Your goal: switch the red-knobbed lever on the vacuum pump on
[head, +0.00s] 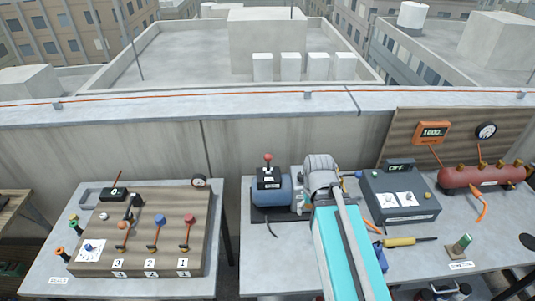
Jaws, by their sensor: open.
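The vacuum pump (272,192) stands on the right-hand table, a blue body on a dark base. A black switch box (268,177) with a white label sits on top of it. The lever's red knob (268,157) stands up from this box, roughly upright; I cannot tell which position counts as on. My teal and grey arm reaches up from the bottom of the view just right of the pump and covers part of its right side. My gripper cannot be made out; its fingers are hidden or out of view.
A grey box with an OFF display (399,166) and a red tank (482,177) stand to the right. A yellow-handled screwdriver (398,242) lies in front. The left table holds a wooden valve board (195,245). Bare tabletop (270,262) lies in front of the pump.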

